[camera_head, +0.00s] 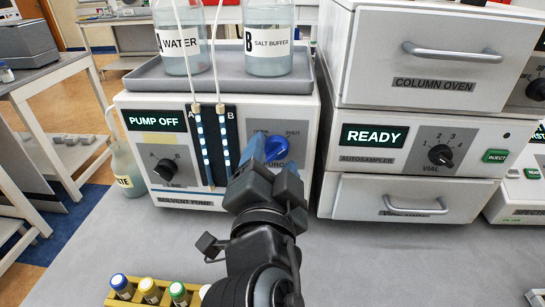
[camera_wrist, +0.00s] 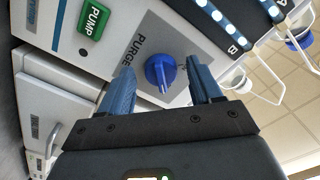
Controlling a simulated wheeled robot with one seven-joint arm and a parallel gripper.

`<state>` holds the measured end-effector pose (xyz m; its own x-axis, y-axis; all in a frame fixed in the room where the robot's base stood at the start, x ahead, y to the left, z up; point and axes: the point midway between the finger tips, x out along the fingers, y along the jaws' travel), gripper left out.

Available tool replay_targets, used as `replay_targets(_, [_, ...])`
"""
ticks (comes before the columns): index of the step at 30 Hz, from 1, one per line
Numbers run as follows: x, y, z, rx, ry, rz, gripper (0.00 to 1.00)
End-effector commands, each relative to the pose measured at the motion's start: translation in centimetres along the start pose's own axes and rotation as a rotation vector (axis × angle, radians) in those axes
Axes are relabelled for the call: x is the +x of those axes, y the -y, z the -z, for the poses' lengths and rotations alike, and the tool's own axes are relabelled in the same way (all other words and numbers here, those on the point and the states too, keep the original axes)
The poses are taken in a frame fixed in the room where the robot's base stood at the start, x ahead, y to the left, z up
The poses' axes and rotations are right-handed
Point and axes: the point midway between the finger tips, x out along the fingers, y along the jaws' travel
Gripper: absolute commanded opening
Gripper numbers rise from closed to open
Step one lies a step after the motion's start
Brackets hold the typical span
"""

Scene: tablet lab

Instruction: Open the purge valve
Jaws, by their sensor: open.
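The purge valve is a blue round knob (camera_head: 276,149) with a raised grip bar, on a grey panel of the solvent pump (camera_head: 187,203). The panel has "OPEN" and "SHUT" marks above the knob and "PURGE" below it, partly hidden by my gripper. My gripper (camera_head: 265,180) is open in front of the knob, a little below it in the head view. In the wrist view the knob (camera_wrist: 160,72) shows between the two blue fingers of my gripper (camera_wrist: 162,88), with nothing held. I cannot tell whether the fingers touch the knob.
A grey tray (camera_head: 140,82) on the pump holds the WATER bottle (camera_head: 181,40) and the SALT BUFFER bottle (camera_head: 268,40), with thin tubes running down to the pump. The autosampler (camera_head: 420,148) stands close on the right. A vial rack (camera_head: 150,298) lies at the front left.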

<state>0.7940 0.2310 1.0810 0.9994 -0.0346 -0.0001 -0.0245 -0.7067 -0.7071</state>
Motion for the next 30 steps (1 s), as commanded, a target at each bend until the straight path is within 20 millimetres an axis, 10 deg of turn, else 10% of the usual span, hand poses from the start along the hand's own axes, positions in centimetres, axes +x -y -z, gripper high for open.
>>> replay_targets(5, [0.0,-0.02,-0.02,0.0,0.0,0.0,0.64])
replay_targets(22, [-0.03,-0.03,-0.03,0.0,0.001,0.0,0.1])
replay_targets(30, [-0.04,-0.09,-0.07,-0.026,0.001,-0.001,0.1])
